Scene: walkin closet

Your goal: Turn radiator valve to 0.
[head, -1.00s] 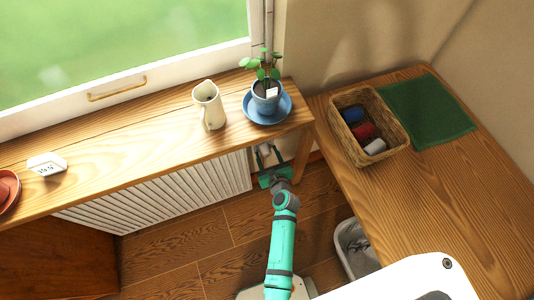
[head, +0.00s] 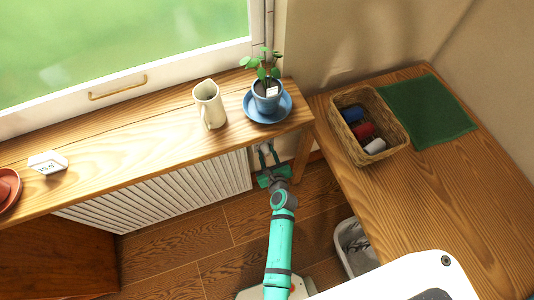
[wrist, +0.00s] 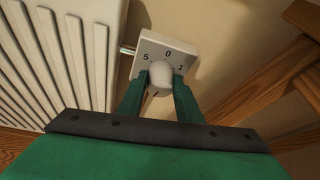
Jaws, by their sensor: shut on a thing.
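The radiator valve shows in the wrist view as a pale square dial plate (wrist: 168,45) with a round white knob (wrist: 161,72) at its middle. The figures 5, 0 and 1 show along the plate's upper part, with 0 at the top. My gripper (wrist: 164,82) has its green fingers on both sides of the knob and is shut on it. The lower part of the dial is largely hidden by the fingers, and I cannot tell which figure the knob points to. In the head view my gripper (head: 267,158) is at the radiator's right end, below the sill.
The white ribbed radiator (head: 165,192) is left of the valve. A wooden leg (head: 302,158) stands close on the right. The wooden sill (head: 150,140) above carries a jug (head: 208,103) and a potted plant (head: 266,95). A bin (head: 352,248) stands right of my arm.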

